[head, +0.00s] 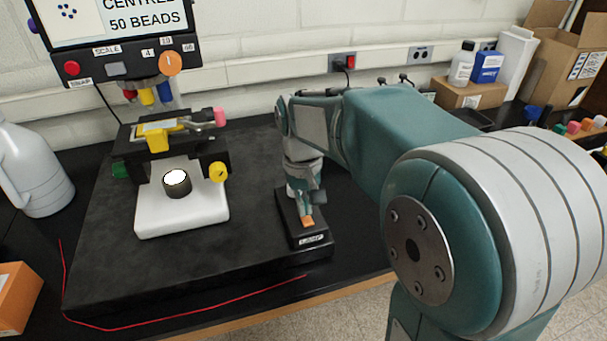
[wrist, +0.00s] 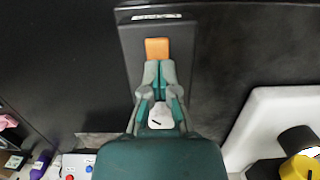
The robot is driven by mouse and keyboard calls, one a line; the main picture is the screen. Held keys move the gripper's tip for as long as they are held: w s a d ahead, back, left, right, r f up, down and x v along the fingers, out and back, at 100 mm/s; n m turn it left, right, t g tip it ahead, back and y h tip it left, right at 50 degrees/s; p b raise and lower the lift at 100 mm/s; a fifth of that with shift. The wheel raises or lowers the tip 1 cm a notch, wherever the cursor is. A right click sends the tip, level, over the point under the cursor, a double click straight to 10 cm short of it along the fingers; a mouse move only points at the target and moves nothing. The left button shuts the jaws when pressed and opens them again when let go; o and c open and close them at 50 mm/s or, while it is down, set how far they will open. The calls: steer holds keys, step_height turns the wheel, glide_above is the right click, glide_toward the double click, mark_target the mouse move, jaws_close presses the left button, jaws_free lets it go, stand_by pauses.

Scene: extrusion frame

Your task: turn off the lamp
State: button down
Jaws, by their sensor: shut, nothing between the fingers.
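A black switch box (head: 288,226) with a white label lies flat on the dark slab, right of the microscope. An orange rocker (head: 307,221) shows at its labelled end; the rocker is also in the wrist view (wrist: 157,45). My gripper (head: 305,207) points down over the box, fingers together and empty. In the wrist view its fingertips (wrist: 160,66) are right beside the rocker's edge; I cannot tell whether they touch it. The lamp (head: 176,179), a dark cylinder on the microscope's white base, has a bright white top and looks lit.
The microscope (head: 160,140) with its yellow and pink knobs stands left of my gripper. A display panel (head: 110,25) is above it. A grey jug (head: 35,175) stands far left. A red wire (head: 190,314) runs along the slab's front. The slab's front middle is clear.

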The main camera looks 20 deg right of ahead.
step_height(320, 180, up, 13)
steer(key=w, duration=0.1)
steer(key=shift+f, duration=0.1)
steer(key=shift+s+d, duration=0.1)
steer(key=shift+s, duration=0.1)
stand_by(0.4)
steer(key=f, duration=0.4)
steer(key=s+f, duration=0.1)
steer(key=f, duration=0.8)
steer(key=shift+s+f, duration=0.3)
steer(key=shift+s, duration=0.05)
